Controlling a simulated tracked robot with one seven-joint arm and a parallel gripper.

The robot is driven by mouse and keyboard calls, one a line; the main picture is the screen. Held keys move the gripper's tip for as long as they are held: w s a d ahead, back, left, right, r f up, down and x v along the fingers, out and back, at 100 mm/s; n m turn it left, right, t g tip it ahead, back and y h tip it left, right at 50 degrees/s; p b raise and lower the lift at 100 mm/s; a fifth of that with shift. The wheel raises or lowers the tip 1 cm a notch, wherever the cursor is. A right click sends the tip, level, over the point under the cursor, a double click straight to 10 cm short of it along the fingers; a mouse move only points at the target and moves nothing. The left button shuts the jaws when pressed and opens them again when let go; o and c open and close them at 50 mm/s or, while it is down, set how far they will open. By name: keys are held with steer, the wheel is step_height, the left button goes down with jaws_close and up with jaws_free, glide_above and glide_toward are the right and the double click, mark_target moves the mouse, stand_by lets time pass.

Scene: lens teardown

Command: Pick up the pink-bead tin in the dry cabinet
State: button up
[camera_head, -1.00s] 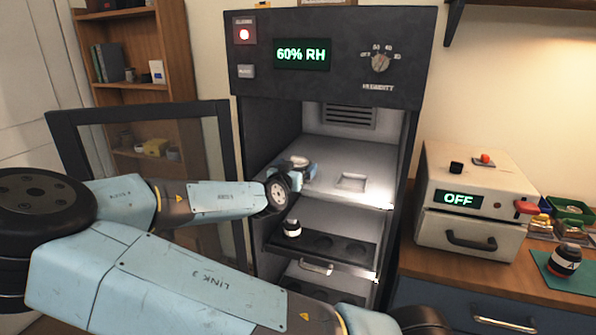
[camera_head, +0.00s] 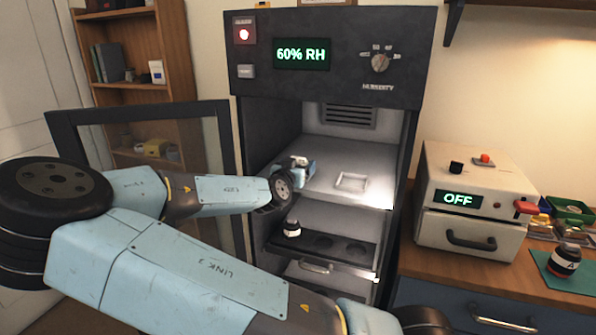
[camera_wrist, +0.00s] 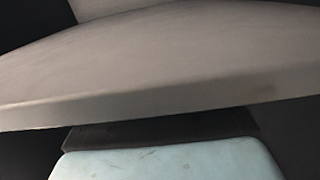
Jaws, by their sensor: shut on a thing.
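My gripper (camera_head: 302,165) is inside the open dry cabinet (camera_head: 330,120), just above the left part of its upper shelf. It is small and partly hidden by my own wrist in the head view. In the wrist view, a wide, pale grey, round-edged thing (camera_wrist: 150,75) fills most of the picture against a dark finger pad. I take it to be the tin, and my gripper is shut on it. No pink beads show, so its contents cannot be told. Whether the tin touches the shelf cannot be told.
The upper shelf (camera_head: 365,188) has a square recess and bare room to the right. Below, a dark tray (camera_head: 345,257) with round hollows holds a black-and-white jar (camera_head: 292,229). The cabinet's glass door (camera_head: 223,150) stands open at left. A white box reading OFF (camera_head: 470,190) stands at right.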

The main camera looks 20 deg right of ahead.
steer(key=shift+c, duration=0.8)
